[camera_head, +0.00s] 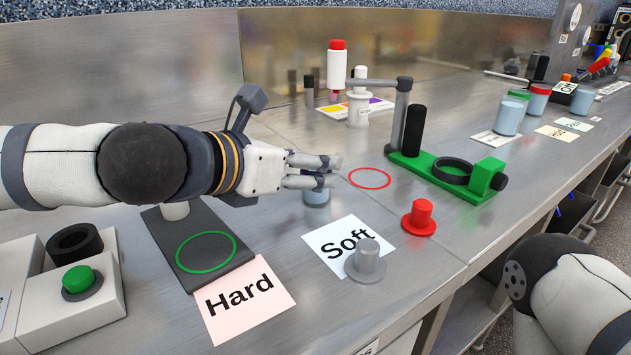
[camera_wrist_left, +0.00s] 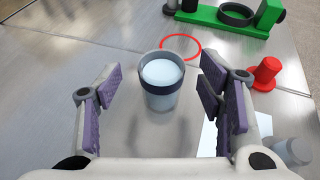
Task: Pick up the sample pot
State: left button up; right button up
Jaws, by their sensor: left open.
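The sample pot (camera_wrist_left: 161,80) is a translucent pale-blue cup with a dark rim. In the left wrist view it stands upright on the steel bench, ahead of and between the open fingers of my left gripper (camera_wrist_left: 162,100). Clear gaps show on both sides of the pot. In the head view my left gripper (camera_head: 325,171) reaches in from the left and hides most of the pot (camera_head: 317,197); only its lower part shows below the fingers. My right arm shows at the lower right, but its gripper is out of view.
A red ring mark (camera_head: 370,178) lies just beyond the pot. A green fixture (camera_head: 440,174), a red knob (camera_head: 420,217) and a grey knob (camera_head: 367,260) on the "Soft" card (camera_head: 325,240) stand nearby. A dark plate (camera_head: 205,275) and the "Hard" card (camera_head: 245,300) lie in front.

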pick_arm(q)
jog(key=x, duration=0.3)
jog(key=shift+w+d+f, duration=0.1)
jog(key=shift+d+f, duration=0.1)
jog(key=shift+r, duration=0.1)
jog(key=shift+c, duration=0.2)
jog(key=c, duration=1.2)
